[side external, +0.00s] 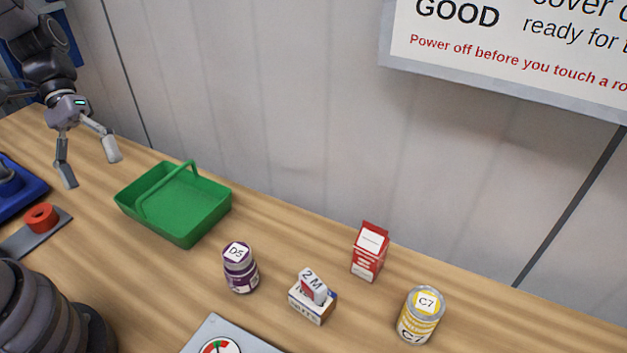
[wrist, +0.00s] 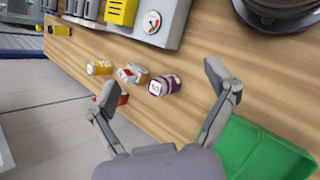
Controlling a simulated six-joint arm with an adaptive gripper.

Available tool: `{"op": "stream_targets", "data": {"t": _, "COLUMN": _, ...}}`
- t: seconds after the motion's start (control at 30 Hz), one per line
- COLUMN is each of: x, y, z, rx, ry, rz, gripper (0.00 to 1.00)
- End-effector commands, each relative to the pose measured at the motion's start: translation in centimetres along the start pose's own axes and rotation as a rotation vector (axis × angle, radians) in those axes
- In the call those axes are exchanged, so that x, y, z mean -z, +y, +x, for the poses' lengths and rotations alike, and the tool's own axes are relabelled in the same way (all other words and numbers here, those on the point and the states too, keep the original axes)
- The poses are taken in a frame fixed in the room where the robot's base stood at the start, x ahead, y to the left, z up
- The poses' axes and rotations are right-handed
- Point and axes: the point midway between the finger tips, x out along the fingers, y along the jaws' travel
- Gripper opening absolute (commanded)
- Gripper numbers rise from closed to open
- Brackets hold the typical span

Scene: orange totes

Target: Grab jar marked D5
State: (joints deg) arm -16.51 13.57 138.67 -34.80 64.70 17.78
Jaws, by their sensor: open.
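The jar marked D5 (side external: 240,269) is purple with a white label on its lid. It stands upright on the wooden table, in front of the green basket. In the wrist view the purple jar (wrist: 164,86) shows beyond my fingertips, between them in the picture. My gripper (side external: 91,172) is open and empty, raised at the upper left in the side view, to the left of the basket and well apart from the jar. Its two spread fingers also show in the wrist view (wrist: 161,81).
A green basket (side external: 207,223) with a handle stands between my gripper and the jar. Right of the jar are a small box marked 2M (side external: 312,298), a red carton (side external: 369,252) and a yellow can marked C7 (side external: 420,316). A gauge panel (side external: 245,343) lies in front.

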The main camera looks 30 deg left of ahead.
Motion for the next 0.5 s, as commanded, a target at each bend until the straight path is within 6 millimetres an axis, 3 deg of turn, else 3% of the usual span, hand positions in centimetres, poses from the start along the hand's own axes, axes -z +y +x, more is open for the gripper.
{"op": "stream_targets", "data": {"t": 0.2, "x": 4.4, "y": -0.8, "z": 3.6, "rx": -0.321, "ry": -0.24, "rz": -0.266, "gripper": 0.85}}
{"op": "stream_targets", "data": {"t": 0.5, "x": 10.7, "y": -3.7, "z": 9.3, "rx": -0.786, "ry": -0.412, "rz": -0.655, "gripper": 0.85}}
